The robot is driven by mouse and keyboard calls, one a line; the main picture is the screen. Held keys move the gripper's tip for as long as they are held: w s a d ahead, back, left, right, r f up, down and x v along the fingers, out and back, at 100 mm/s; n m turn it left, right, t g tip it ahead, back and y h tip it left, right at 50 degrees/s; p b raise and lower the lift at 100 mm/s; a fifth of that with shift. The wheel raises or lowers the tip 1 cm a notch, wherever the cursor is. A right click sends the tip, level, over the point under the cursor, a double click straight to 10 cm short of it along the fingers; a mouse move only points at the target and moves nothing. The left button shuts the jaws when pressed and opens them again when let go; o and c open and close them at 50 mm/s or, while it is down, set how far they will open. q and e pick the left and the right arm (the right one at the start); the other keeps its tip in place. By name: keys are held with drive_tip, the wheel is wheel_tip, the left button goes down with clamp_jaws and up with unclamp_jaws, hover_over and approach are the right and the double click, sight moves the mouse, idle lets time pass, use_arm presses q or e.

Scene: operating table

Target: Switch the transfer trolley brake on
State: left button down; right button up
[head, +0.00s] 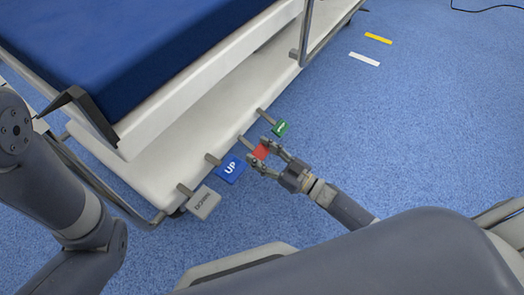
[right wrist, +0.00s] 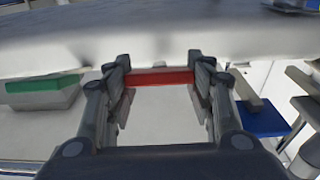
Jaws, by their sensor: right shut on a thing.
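The transfer trolley (head: 150,150) has a white base with a row of coloured foot pedals along its edge. The red pedal (head: 260,152) sits between the green pedal (head: 280,128) and the blue "UP" pedal (head: 230,169). My right gripper (head: 264,151) is shut on the red pedal, with a finger on each side. In the right wrist view the red pedal (right wrist: 159,78) spans the gap between the fingers, with the green pedal (right wrist: 44,84) to the left and the blue pedal (right wrist: 262,120) to the right. My left gripper is out of view; only its arm shows.
A grey pedal (head: 203,202) with lettering, seemingly "DOWN", sits beyond the blue one. A blue mattress (head: 110,45) lies above the base.

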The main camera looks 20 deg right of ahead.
drive_tip(key=shift+s+d+f, duration=0.1)
drive_tip(key=shift+s+f, duration=0.1)
drive_tip(key=shift+f, duration=0.4)
drive_tip(key=o, duration=1.5)
drive_tip(key=shift+r, duration=0.15)
drive_tip(key=v, duration=1.2)
drive_tip(key=shift+r, duration=0.1)
